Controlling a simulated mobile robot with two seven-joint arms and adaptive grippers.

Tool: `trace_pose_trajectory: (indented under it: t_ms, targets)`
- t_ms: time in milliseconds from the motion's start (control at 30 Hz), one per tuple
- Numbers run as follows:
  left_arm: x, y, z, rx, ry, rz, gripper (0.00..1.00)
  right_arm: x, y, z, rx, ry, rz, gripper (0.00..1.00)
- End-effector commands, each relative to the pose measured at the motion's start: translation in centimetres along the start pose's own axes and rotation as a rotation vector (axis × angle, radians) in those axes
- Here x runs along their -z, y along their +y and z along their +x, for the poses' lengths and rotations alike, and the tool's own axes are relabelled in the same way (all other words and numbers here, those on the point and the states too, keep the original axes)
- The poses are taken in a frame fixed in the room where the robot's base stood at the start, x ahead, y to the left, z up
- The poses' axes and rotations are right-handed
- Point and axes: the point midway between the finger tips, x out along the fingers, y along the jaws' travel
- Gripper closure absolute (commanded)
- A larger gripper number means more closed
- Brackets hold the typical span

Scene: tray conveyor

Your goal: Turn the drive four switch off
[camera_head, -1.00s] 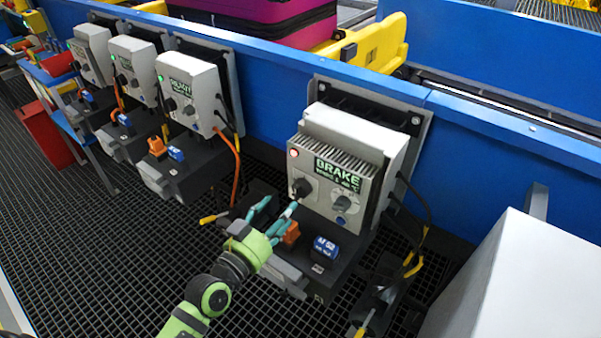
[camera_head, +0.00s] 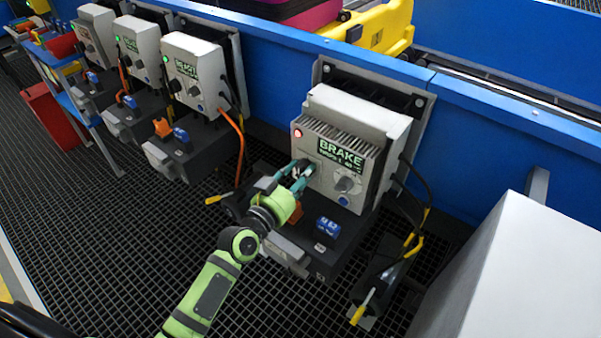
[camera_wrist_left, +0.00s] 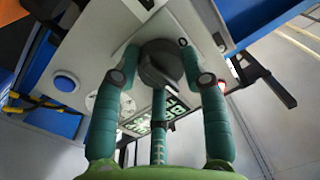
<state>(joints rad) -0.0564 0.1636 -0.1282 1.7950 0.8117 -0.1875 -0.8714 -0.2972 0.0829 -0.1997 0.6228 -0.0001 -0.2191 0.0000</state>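The nearest drive box (camera_head: 345,122) is grey, with heat-sink fins, a lit red lamp (camera_head: 297,133) and a green-lettered display (camera_head: 340,154) reading BRAKE. Its black rotary switch (camera_wrist_left: 160,63) shows in the left wrist view, with a "0" mark beside it. My left gripper (camera_head: 300,172) is at this switch, its teal fingers partly hiding it in the head view. In the left wrist view two fingers of the gripper (camera_wrist_left: 160,58) flank the knob closely and a third is below. Whether they press on it is unclear. My right gripper is not in view.
A second grey knob (camera_head: 345,184) sits right of the switch. A blue connector (camera_head: 327,227) and an orange one are below, near the fingers. Several similar drives with green lamps line the blue rail (camera_head: 285,80) at left. A white box (camera_head: 500,275) stands at right.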

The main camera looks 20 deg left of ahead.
Motion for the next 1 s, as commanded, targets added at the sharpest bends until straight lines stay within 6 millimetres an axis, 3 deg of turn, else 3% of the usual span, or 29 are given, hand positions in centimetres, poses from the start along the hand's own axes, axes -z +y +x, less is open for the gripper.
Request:
trace_pose_trajectory:
  t_ms: [467,1000]
  targets:
    - [0.6,-0.1,0.1,0.002,0.006,-0.053,0.89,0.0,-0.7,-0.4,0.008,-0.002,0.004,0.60]
    - [0.9,-0.4,0.2,-0.006,-0.019,-0.486,0.89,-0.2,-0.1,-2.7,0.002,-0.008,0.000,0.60]
